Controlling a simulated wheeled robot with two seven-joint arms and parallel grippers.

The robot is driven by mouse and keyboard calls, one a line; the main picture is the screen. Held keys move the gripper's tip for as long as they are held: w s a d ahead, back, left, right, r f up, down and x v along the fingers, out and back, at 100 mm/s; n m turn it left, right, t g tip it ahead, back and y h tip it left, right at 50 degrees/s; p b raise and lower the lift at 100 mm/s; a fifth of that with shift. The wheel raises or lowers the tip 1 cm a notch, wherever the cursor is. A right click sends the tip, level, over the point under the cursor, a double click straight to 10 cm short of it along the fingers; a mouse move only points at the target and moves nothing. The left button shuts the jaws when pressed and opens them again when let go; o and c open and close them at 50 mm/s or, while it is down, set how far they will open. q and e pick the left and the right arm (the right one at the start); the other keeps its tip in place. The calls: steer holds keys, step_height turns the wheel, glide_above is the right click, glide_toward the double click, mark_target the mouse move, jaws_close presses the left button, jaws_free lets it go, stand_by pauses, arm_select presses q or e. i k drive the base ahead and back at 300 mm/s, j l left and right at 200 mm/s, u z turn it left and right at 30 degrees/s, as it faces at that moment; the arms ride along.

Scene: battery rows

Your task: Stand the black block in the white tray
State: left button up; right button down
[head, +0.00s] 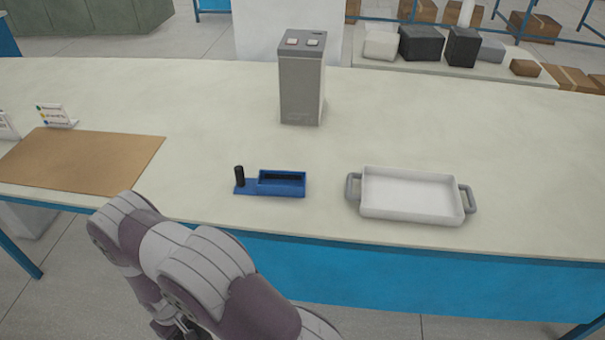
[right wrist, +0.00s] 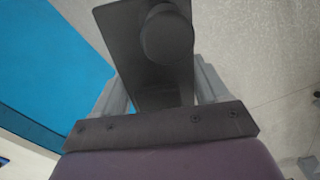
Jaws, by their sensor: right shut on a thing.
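The white tray (head: 410,215), with grey handles at both ends, sits on the table to the right of the blue holder; its floor looks empty. In the right wrist view my right gripper (right wrist: 160,90) is shut on a black block (right wrist: 118,35), which shows a flat dark face and a rounded knob-like part. The block's far end is cut off by the frame. My right gripper does not show in the head view. One of my arms is folded at the bottom of the head view, and no fingertips can be made out there.
A blue holder (head: 250,188) with a dark upright peg (head: 239,175) and a dark slot stands left of the tray. A grey box-shaped device (head: 301,85) stands behind. A brown mat (head: 80,158) lies at left. The table right of the tray is clear.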

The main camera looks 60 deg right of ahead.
mark_target(408, 199)
steer(key=k+l, duration=1.85)
steer(key=l, duration=0.1)
